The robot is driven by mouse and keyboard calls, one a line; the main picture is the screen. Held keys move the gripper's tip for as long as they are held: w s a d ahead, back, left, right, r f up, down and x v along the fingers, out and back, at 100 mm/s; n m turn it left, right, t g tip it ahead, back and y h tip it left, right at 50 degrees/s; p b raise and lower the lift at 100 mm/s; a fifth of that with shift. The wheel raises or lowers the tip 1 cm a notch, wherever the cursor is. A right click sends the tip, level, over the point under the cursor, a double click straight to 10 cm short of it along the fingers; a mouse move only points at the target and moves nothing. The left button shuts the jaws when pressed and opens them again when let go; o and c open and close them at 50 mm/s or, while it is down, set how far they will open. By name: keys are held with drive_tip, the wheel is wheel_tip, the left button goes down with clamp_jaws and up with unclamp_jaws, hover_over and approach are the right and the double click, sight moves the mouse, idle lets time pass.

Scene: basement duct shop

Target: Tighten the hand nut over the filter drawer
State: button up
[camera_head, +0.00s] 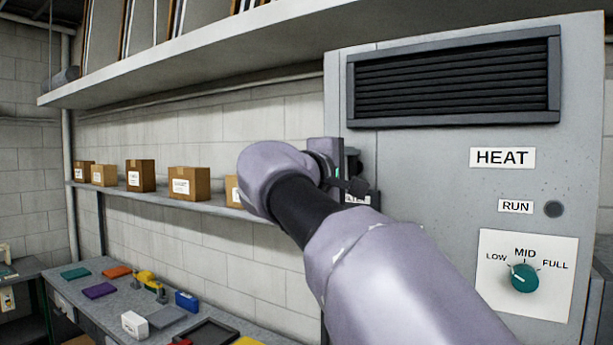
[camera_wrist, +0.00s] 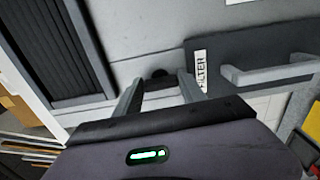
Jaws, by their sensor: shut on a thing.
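The hand nut (camera_wrist: 160,73) is a small dark knob on the grey cabinet face in the wrist view, between my fingertips. My gripper (camera_wrist: 157,82) is shut on it, one finger on each side. The filter drawer (camera_wrist: 240,48) is a dark grey front with a white FILTER label (camera_wrist: 201,70) and a light grey bar handle (camera_wrist: 270,73), just to the right of the fingers. In the head view my gripper (camera_head: 352,176) is at the cabinet's left part; the arm hides the nut and most of the drawer. Only part of the label (camera_head: 358,198) shows there.
The grey heater cabinet (camera_head: 430,145) has a dark louvred grille (camera_head: 455,78) above and a teal dial (camera_head: 524,278) pointing toward LOW at the right. Cardboard boxes (camera_head: 140,175) stand on a wall shelf at left, over a cluttered bench (camera_head: 75,295).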

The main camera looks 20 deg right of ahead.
drive_tip(key=shift+m, duration=0.3)
drive_tip(key=o, duration=1.4)
drive_tip(key=shift+c, duration=0.2)
